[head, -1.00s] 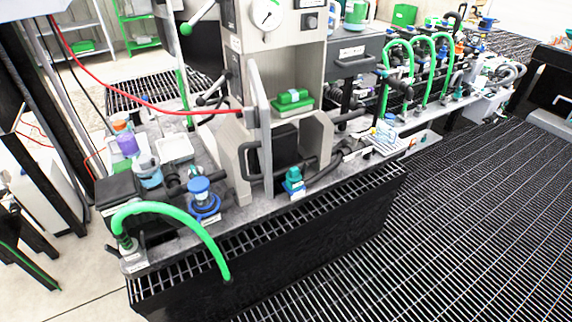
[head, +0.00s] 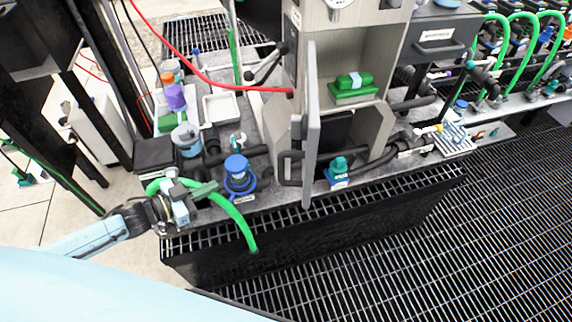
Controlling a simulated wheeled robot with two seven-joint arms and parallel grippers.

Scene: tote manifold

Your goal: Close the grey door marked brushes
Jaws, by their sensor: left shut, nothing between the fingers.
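The grey door (head: 313,130) stands open in the middle of the head view, seen nearly edge-on, sticking out from the front of the tall grey cabinet (head: 388,60). Its dark handle (head: 290,168) is on its left face. No brushes label can be read from here. Inside the open cabinet are a green item on a green block (head: 353,84) and a dark opening below. My left gripper (head: 208,190) is at the lower left, by the green hose and left of the blue valve, well apart from the door. It is shut and empty. My right gripper is not in view.
A green hose (head: 240,222) arches over the bench's front edge near my left gripper. A blue-capped valve (head: 238,172) stands between the gripper and the door. A teal bottle (head: 338,172) stands right of the door. Dark grating floor (head: 400,260) in front is clear.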

